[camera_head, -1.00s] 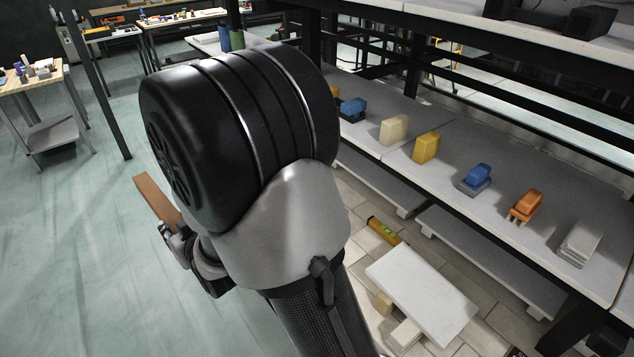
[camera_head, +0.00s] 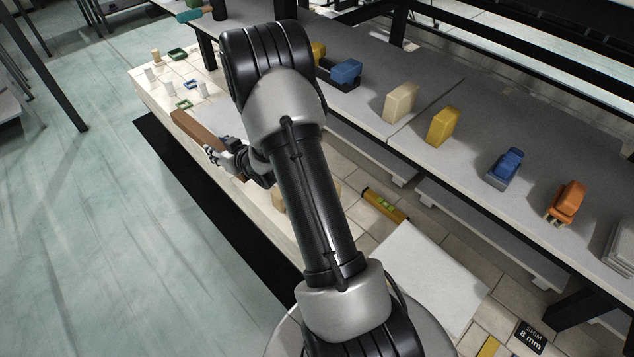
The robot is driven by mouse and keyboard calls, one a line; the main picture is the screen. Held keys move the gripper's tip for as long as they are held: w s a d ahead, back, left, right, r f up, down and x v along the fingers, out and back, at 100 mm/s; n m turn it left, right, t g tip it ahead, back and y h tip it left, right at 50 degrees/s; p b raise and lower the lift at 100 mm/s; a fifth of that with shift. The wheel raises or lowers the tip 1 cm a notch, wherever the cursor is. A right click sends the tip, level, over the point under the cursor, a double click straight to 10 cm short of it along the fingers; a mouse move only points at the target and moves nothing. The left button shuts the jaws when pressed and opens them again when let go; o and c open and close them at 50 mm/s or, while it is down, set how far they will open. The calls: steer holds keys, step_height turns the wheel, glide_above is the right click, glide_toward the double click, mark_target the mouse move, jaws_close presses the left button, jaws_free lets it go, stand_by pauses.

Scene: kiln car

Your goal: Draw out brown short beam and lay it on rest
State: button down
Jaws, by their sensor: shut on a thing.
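The brown short beam (camera_head: 192,128) is a plain brown bar, held at a slant left of my arm. My gripper (camera_head: 213,153) is shut on it near its lower right part. The beam hangs over the pale tiled deck; the gap beneath it cannot be judged. My arm and gripper hide part of the beam and the deck behind. I cannot tell which thing is the rest.
Small white posts and green pieces (camera_head: 182,104) stand on the deck's far left end. A white slab (camera_head: 430,285) and a yellow level (camera_head: 385,204) lie right of my arm. Grey shelves (camera_head: 465,130) with coloured blocks run along the right. Open floor (camera_head: 80,230) lies left.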

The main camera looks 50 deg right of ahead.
steer(key=s+d+f, duration=0.5)
steer(key=d+f, duration=0.5)
steer(key=d, duration=0.3)
steer(key=shift+m+h, duration=0.3)
steer(key=s+d+f, duration=0.3)
steer(key=s+f, duration=0.1)
steer(key=s+d+f, duration=0.3)
steer(key=s+f, duration=0.1)
steer(key=s+d+f, duration=0.3)
steer(key=s+f, duration=0.1)
steer(key=shift+d+f, duration=0.1)
steer(key=shift+d, duration=0.15)
steer(key=shift+s, duration=0.1)
steer(key=shift+f, duration=0.15)
step_height(320, 180, down, 5)
steer(key=b, duration=0.5)
steer(key=shift+r, duration=0.2)
steer(key=shift+f+b, duration=0.6)
steer(key=shift+b, duration=0.3)
steer(key=shift+a, duration=0.1)
